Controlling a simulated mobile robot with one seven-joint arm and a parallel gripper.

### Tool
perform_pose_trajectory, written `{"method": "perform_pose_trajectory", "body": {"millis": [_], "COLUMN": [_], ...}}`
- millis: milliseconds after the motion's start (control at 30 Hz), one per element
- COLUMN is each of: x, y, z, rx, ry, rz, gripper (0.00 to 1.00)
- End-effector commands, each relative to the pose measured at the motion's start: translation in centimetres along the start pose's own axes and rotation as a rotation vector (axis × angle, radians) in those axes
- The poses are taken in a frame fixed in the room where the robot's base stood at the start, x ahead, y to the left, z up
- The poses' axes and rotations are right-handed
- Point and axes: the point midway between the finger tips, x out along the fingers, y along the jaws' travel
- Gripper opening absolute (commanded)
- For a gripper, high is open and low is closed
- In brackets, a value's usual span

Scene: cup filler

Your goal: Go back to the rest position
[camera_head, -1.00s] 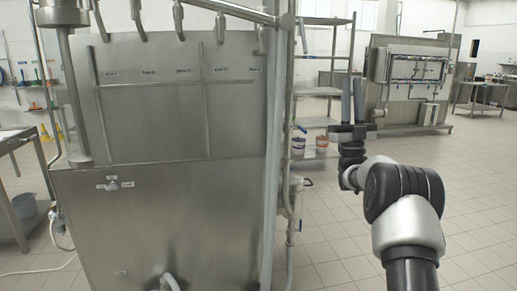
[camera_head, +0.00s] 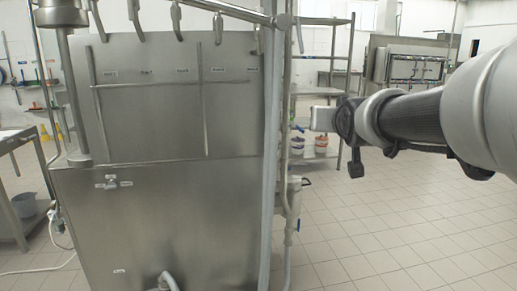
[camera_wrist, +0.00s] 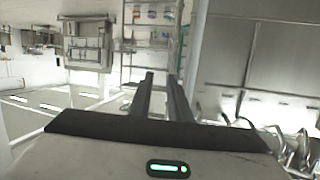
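My gripper (camera_wrist: 161,78) shows in the wrist view with its two dark fingers apart and nothing between them. In the head view my arm reaches in from the right edge and points left. Its wrist end (camera_head: 325,118) is close to the right side of the steel filling machine; I cannot tell the exact gap. The fingers cannot be made out in the head view.
The large steel filling machine (camera_head: 165,215) with a row of nozzles fills the left half. A steel shelf rack (camera_head: 322,75) holding buckets (camera_head: 321,143) stands behind my wrist. A steel table (camera_head: 22,140) is at the left edge. The tiled floor at the lower right is clear.

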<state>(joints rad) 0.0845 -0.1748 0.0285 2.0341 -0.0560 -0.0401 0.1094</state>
Motion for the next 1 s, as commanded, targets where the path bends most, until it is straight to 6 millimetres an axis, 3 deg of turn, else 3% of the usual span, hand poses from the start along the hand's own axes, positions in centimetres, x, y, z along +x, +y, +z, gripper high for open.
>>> {"method": "perform_pose_trajectory", "body": {"millis": [33, 300, 567, 600, 767, 1000], "x": [-2.8, -15.8, -26.0, -26.5, -27.6, -29.9], "y": [-0.2, -0.1, 0.0, -0.1, -0.4, -0.8], "z": [2.6, 17.0, 27.0, 23.7, 18.6, 9.3], "rx": [-0.008, -0.050, -0.083, -0.083, -0.082, -0.081], "ry": [-0.087, -0.535, -0.839, -0.835, -0.834, -0.833], "rz": [0.003, 0.001, -0.027, -0.026, -0.025, -0.025], "gripper": [0.17, 0.17, 0.17, 0.17, 0.17, 0.17]}}
